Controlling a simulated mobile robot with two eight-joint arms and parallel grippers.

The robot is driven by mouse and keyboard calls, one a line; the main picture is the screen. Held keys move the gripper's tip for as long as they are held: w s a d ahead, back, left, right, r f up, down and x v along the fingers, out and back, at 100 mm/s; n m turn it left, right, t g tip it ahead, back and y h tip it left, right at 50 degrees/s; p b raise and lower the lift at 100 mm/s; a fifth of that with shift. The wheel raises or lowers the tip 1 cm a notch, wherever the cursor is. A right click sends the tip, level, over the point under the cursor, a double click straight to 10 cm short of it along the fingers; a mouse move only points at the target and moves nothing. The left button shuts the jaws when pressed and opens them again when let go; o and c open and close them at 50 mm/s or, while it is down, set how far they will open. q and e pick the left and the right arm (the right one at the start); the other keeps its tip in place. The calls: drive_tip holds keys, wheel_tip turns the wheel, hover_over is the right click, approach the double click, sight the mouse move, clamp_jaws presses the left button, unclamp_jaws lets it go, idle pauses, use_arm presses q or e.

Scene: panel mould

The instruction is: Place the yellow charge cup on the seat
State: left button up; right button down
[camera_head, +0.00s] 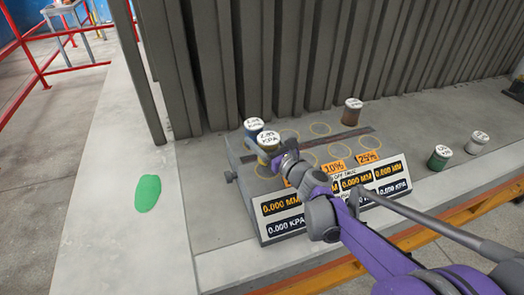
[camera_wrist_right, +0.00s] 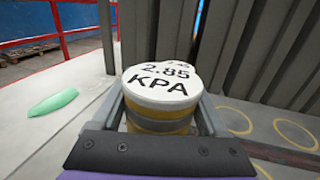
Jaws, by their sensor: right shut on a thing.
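My right gripper (camera_head: 277,153) is shut on the yellow charge cup (camera_head: 269,140) at the left end of the grey test fixture. In the right wrist view the cup (camera_wrist_right: 162,92) stands upright between the jaws, with a white top reading "2.85 KPA" and yellow and grey bands. The fixture has rows of yellow ring seats; one ring (camera_head: 265,171) shows just below the held cup. I cannot tell whether the cup's base touches the surface. A blue cup with a white top (camera_head: 253,126) stands close behind it. My left gripper is not in view.
A brown cup (camera_head: 352,112) stands at the fixture's back right. A green cup (camera_head: 438,157) and a grey cup (camera_head: 477,143) stand farther right. A display panel (camera_head: 335,198) faces front. Tall grey panels (camera_head: 290,60) rise behind. A green patch (camera_head: 148,193) lies left.

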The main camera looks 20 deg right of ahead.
drive_tip(key=shift+f, duration=1.9)
drive_tip(key=shift+w+b, duration=0.1)
drive_tip(key=shift+b, duration=0.2)
drive_tip(key=shift+f, duration=0.15)
unclamp_jaws()
drive_tip(key=shift+r, duration=0.25)
drive_tip(key=v, duration=1.1)
drive_tip(key=shift+s, duration=0.55)
